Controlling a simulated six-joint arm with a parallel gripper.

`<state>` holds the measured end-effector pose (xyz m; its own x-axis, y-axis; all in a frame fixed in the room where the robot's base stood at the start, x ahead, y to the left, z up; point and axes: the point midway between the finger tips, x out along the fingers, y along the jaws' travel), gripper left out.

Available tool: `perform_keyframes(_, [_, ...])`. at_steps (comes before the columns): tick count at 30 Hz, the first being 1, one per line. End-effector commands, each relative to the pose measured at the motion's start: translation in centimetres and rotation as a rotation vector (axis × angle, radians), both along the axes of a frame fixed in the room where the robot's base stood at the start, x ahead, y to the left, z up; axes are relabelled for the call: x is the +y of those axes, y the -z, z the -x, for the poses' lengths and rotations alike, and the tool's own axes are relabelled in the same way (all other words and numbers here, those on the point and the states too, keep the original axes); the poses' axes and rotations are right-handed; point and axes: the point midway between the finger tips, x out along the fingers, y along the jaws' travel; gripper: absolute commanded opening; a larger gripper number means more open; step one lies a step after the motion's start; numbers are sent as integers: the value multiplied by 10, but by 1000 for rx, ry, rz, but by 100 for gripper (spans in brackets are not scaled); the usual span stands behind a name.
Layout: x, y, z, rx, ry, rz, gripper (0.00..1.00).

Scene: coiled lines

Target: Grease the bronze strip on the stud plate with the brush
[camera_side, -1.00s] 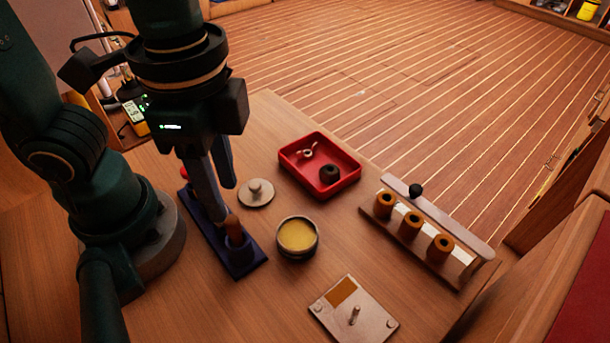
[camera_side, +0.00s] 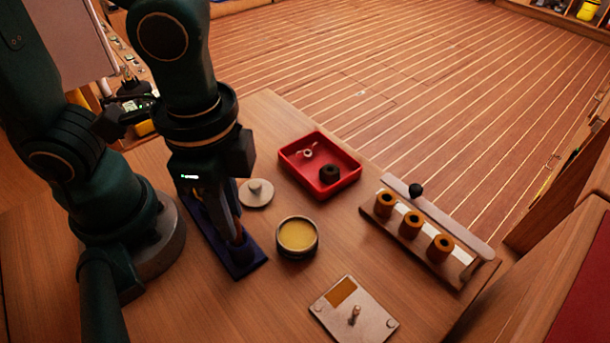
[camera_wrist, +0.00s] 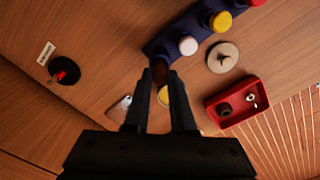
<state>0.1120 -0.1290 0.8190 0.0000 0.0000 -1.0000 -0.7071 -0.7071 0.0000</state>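The stud plate (camera_side: 372,315) lies flat at the front of the table in the side view, with an upright stud and the bronze strip (camera_side: 341,291) near one corner. The brush's brown handle (camera_side: 239,236) stands upright in the front end of the dark blue rack (camera_side: 246,267). My gripper (camera_side: 232,237) points down over that end, its fingers beside the handle. In the wrist view my gripper (camera_wrist: 160,73) looks open, with the brown handle top between its fingertips. The brush's bristles are hidden. The open grease pot (camera_side: 297,237) stands right of the rack.
A lid (camera_side: 256,192) lies behind the pot. A red tray (camera_side: 320,176) holds a black ring and a small part. White (camera_wrist: 188,45) and yellow (camera_wrist: 220,21) tops show along the rack in the wrist view.

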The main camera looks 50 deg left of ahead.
Motion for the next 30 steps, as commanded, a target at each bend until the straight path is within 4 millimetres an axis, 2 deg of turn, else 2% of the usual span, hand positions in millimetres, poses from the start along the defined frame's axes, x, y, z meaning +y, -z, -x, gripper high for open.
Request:
perform_keyframes(10, [0,-4,-1,-2,0,2,0])
perform_keyframes(30, [0,-55,-1,-4,0,2,0])
